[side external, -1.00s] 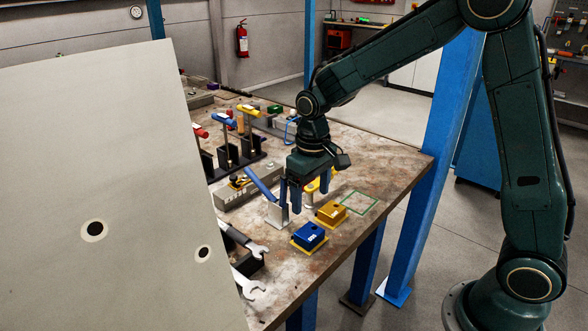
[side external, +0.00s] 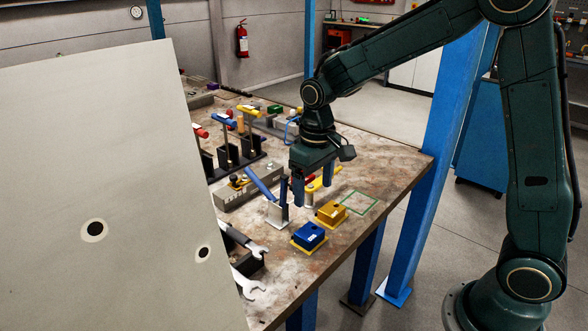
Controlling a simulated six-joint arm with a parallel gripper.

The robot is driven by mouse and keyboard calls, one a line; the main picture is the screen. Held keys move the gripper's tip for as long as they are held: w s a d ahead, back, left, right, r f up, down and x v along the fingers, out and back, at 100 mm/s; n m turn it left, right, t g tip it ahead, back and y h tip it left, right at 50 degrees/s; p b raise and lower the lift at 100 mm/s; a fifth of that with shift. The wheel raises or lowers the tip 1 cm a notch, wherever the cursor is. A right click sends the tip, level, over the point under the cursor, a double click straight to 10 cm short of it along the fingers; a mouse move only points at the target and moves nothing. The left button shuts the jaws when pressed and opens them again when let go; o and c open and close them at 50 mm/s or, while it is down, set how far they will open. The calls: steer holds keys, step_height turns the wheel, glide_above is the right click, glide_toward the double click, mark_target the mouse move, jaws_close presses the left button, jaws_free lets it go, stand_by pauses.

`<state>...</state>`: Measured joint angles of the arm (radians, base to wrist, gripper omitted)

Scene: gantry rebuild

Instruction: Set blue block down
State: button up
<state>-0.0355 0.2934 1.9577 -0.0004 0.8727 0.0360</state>
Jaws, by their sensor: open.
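The blue block (side external: 308,236) sits on a yellow base on the workbench, near its front edge. My gripper (side external: 313,195) is open, with its two fingers pointing down. It hangs behind and above the blue block, apart from it, and nothing shows between its fingers. A yellow block (side external: 331,212) sits just behind and right of the blue one.
A green square outline (side external: 359,202) on the bench is empty. A blue-handled tool on a light stand (side external: 277,214) stands left of my gripper. Wrenches (side external: 247,285) lie at the front left. A large pale panel (side external: 110,180) blocks the left.

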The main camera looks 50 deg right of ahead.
steer(key=s+r+t, duration=0.1)
steer(key=s+r, duration=0.3)
steer(key=s, duration=0.3)
steer(key=s+d+r+t, duration=0.1)
steer(key=s+r+t, duration=0.1)
steer(key=s, duration=0.5)
steer(key=s+r+t, duration=0.2)
steer(key=s+r, duration=0.3)
steer(key=s, duration=0.3)
steer(key=shift+d+r, duration=0.2)
steer(key=shift+r, duration=0.1)
